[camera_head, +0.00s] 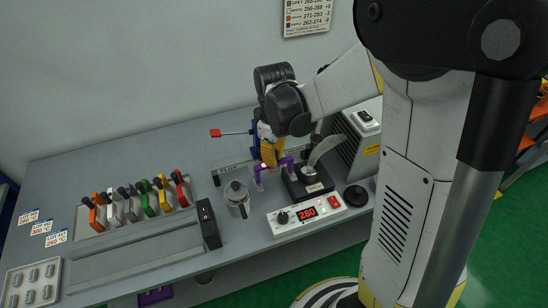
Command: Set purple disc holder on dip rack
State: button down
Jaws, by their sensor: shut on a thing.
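My gripper (268,158) hangs over the back right of the bench, pointing down. Purple parts (258,178) show at its fingertips, and I take them for the purple disc holder, with the gripper shut on it. The gripper hides most of it, so its exact shape and tilt are unclear. It is just left of a black unit with a silver, curved part (307,180). A dark strip marked FLUX (228,168) is behind and to the left. I cannot tell for sure which piece is the dip rack.
Several coloured holders with black knobs (147,203) stand in a row on a grey rack at left. A lidded metal pot (237,199) is close in front. A controller reading 280 (306,214) sits at the front edge. A red-tipped rod (216,133) sticks out left of the gripper.

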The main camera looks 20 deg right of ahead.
jog(key=shift+f+b, duration=0.3)
jog(key=c, duration=0.8)
grip_release()
jog(key=shift+r, duration=0.15)
jog(key=shift+r+p, duration=2.55)
jog(key=shift+r, duration=0.85)
jog(key=shift+s, duration=0.1)
